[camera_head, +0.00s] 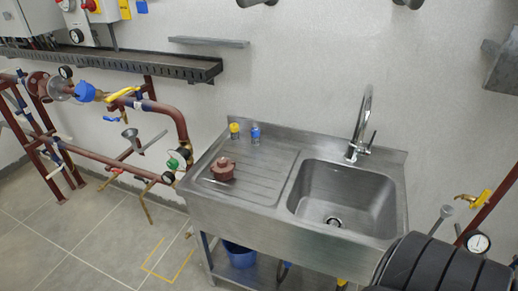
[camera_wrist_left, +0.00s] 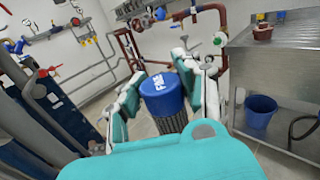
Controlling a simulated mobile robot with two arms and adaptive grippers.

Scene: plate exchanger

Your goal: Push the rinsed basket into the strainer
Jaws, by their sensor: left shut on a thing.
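My left gripper (camera_wrist_left: 165,82) shows only in the left wrist view. Its teal and white fingers are shut on a cylinder with a blue, white-lettered end (camera_wrist_left: 162,84) and a dark ribbed or mesh body (camera_wrist_left: 173,122), which looks like the basket. It is held clear of the sink unit, and the teal palm hides its lower part. I cannot tell for sure which fitting is the strainer; red-brown pipework with valves (camera_head: 165,112) runs along the wall at left, and also shows in the wrist view (camera_wrist_left: 133,48). My right gripper is in neither view.
A steel sink unit (camera_head: 270,208) stands against the wall with a brown flanged part (camera_head: 222,169) on its drainboard. A yellow can (camera_head: 234,131) and a blue can (camera_head: 255,133) stand behind. A blue bucket (camera_head: 240,254) sits underneath.

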